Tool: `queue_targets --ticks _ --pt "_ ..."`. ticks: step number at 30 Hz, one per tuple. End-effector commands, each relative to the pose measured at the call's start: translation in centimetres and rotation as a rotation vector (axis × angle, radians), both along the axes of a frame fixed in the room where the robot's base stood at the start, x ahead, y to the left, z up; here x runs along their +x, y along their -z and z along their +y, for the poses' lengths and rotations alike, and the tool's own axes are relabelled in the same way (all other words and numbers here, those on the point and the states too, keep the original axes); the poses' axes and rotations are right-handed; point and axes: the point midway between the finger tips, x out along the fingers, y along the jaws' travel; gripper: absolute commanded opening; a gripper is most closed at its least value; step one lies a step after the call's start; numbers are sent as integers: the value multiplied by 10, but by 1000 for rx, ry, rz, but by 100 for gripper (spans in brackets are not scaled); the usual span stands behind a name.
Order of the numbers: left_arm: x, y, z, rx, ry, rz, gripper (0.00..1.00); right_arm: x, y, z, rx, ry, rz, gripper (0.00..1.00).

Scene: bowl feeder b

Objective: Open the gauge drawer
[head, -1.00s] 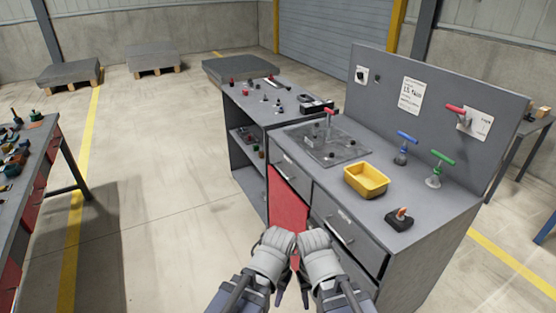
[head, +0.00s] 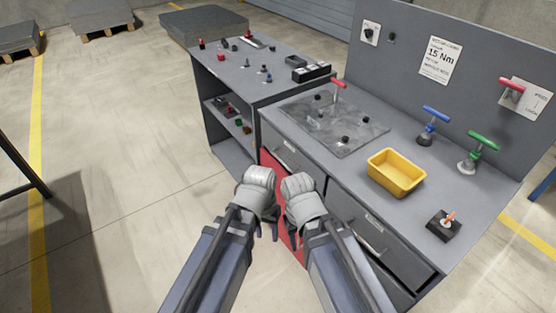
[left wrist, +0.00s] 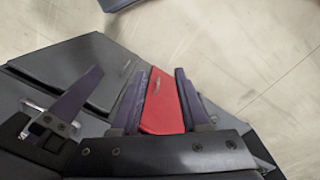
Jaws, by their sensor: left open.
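The grey cabinet has two drawers in its front: a left drawer (head: 282,152) with a bar handle, above a red door panel (head: 294,242), and a right drawer (head: 357,226) with a handle and a small label. Both look closed; the label is too small to read, so I cannot tell which is the gauge drawer. My left gripper (head: 262,222) is open in front of the red panel, below the left drawer, with no object visible in it. In the left wrist view, its fingers (left wrist: 161,74) frame the red panel. My right gripper (head: 292,225) is close beside it; its jaws are unclear.
A yellow bin (head: 396,173), a metal plate (head: 333,125), blue (head: 432,125) and green (head: 479,150) T-handled tools and a black block (head: 444,225) stand on the cabinet top. A shelf unit (head: 232,112) adjoins at left. The floor to the left is mostly clear.

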Motion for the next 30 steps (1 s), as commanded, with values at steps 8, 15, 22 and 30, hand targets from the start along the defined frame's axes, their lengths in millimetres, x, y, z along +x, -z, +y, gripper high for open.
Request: queue_targets --ticks 8,15,22,30 --pt "133 83 -50 -554 -272 -76 45 0 121 0 0 0 0 50" --pt "251 85 -30 -1008 -551 -170 45 0 195 0 0 -1 0 50" --pt "314 71 12 -1269 -726 -225 45 0 231 0 0 -1 0 50" --pt "329 61 27 -1346 -777 -240 45 0 237 0 0 -1 0 50"
